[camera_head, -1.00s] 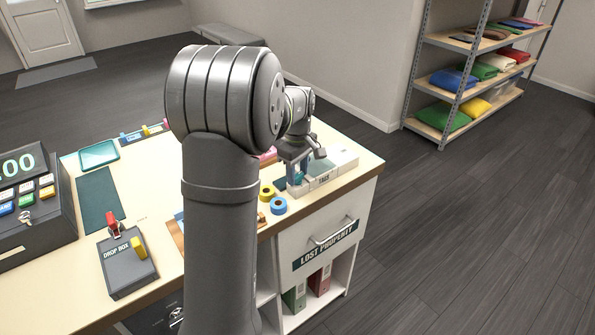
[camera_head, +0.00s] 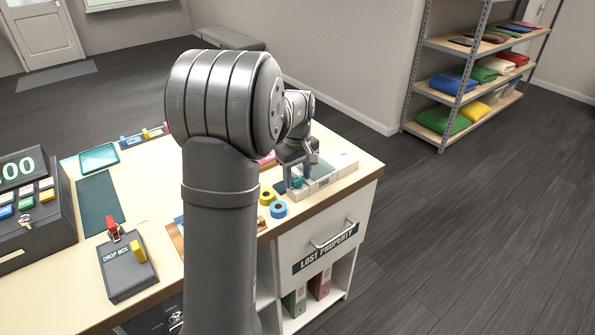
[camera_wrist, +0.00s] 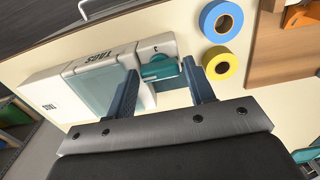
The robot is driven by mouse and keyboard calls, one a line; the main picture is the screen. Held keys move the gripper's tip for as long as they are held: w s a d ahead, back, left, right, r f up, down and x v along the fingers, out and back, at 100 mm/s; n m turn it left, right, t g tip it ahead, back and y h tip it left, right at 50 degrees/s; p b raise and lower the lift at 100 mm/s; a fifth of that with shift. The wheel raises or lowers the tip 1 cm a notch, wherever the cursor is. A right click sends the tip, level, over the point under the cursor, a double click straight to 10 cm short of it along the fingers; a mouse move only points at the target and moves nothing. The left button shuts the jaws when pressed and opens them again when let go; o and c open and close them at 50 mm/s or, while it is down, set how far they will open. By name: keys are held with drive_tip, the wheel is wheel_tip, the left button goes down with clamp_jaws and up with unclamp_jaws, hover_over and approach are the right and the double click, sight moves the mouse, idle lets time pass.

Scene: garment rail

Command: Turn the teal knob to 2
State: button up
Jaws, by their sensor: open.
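The teal knob (camera_wrist: 160,67) sits on a white end block (camera_wrist: 152,48) of the tag unit, seen in the wrist view. My gripper (camera_wrist: 161,68) is open, with one blue finger to the left of the knob and one to the right. I cannot tell whether either finger touches it. No scale numbers can be read around the knob. In the head view my gripper (camera_head: 296,178) is low over the tag unit (camera_head: 322,183) at the counter's right end, and the knob is not clearly visible there.
A blue tape roll (camera_wrist: 221,21) and a yellow tape roll (camera_wrist: 220,63) lie right beside the right finger. The counter edge (camera_wrist: 110,14) runs close by.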

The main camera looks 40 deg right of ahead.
sight(298, 178)
wheel_tip(298, 178, up, 17)
drive_tip(key=shift+r, duration=0.2)
drive_tip(key=shift+f, duration=0.1)
idle(0.6)
wheel_tip(298, 178, down, 17)
drive_tip(key=shift+f, duration=0.15)
idle(0.5)
drive_tip(key=n, duration=0.3)
drive_tip(key=shift+n, duration=0.4)
wheel_tip(298, 178, up, 22)
drive_tip(key=m, duration=0.3)
drive_tip(key=shift+r+m, duration=0.2)
drive_tip(key=shift+m, duration=0.2)
idle(1.8)
idle(0.4)
